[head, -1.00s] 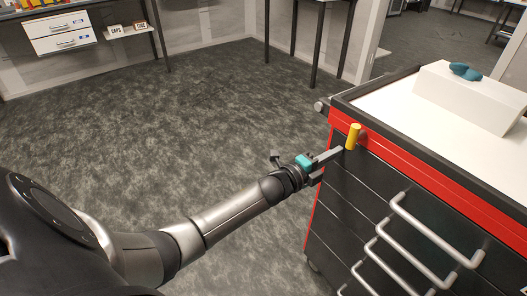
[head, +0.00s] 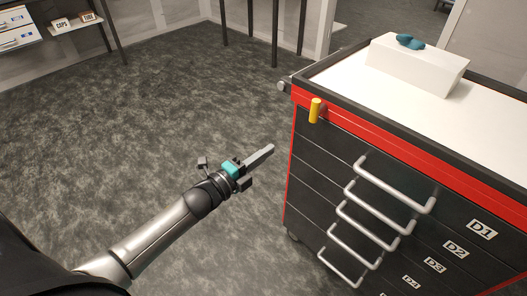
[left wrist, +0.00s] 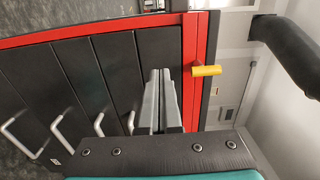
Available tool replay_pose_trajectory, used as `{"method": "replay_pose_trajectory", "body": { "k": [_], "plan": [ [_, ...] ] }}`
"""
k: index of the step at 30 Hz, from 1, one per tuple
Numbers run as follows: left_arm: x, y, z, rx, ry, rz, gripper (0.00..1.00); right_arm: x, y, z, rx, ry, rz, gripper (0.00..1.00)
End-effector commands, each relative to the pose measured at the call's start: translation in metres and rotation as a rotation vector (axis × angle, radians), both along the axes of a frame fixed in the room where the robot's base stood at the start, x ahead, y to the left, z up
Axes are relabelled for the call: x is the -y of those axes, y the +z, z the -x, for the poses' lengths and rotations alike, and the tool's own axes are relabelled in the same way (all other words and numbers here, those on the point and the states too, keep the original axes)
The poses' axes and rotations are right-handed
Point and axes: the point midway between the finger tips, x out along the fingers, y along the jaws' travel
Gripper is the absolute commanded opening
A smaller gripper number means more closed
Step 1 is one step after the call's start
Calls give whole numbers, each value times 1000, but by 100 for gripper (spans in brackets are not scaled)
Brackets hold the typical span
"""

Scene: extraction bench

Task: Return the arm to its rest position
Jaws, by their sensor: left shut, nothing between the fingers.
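My left arm reaches in from the lower left of the head view. Its gripper (head: 262,158) is shut and empty, with the fingers together. It hangs over the floor to the left of the red and black drawer cabinet (head: 335,130), apart from it. In the left wrist view the shut fingers (left wrist: 162,84) point towards the cabinet's drawer fronts and red edge (left wrist: 190,60). The right gripper is in no view.
A yellow handle (head: 315,110) sticks out at the cabinet's top left corner; it also shows in the left wrist view (left wrist: 207,71). Several grey drawer handles (head: 395,190) project from the front. A white box (head: 415,68) with a teal item stands on top. Open carpet (head: 130,120) lies left.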

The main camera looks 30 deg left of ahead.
Motion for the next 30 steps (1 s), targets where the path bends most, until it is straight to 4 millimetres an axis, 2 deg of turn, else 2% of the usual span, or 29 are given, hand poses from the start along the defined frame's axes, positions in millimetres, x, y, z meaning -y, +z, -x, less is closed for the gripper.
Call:
{"method": "replay_pose_trajectory", "body": {
  "k": [8,11,14,16,18,20,21,23,24,26,27,30],
  "plan": [
    [-2,-3,5,-7,4,4,0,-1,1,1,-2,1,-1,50],
    [-8,-24,8,-69,36,50,0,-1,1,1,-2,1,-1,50],
    [-19,-72,19,-208,114,152,0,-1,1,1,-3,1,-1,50],
    [-29,-118,36,-340,197,250,0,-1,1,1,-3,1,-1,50],
    [-36,-167,60,-479,291,356,0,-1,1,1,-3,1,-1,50],
    [-40,-206,85,-593,378,442,0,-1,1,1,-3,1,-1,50],
    [-40,-231,103,-664,437,498,0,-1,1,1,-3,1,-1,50],
    [-41,-266,134,-770,529,576,0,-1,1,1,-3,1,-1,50],
    [-40,-288,156,-837,593,622,0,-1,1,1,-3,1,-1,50],
    [-37,-317,191,-934,691,692,0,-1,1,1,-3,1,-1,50],
    [-34,-335,216,-993,758,736,0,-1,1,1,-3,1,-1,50],
    [-24,-369,275,-1125,918,822,0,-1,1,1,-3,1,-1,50]
  ]
}}
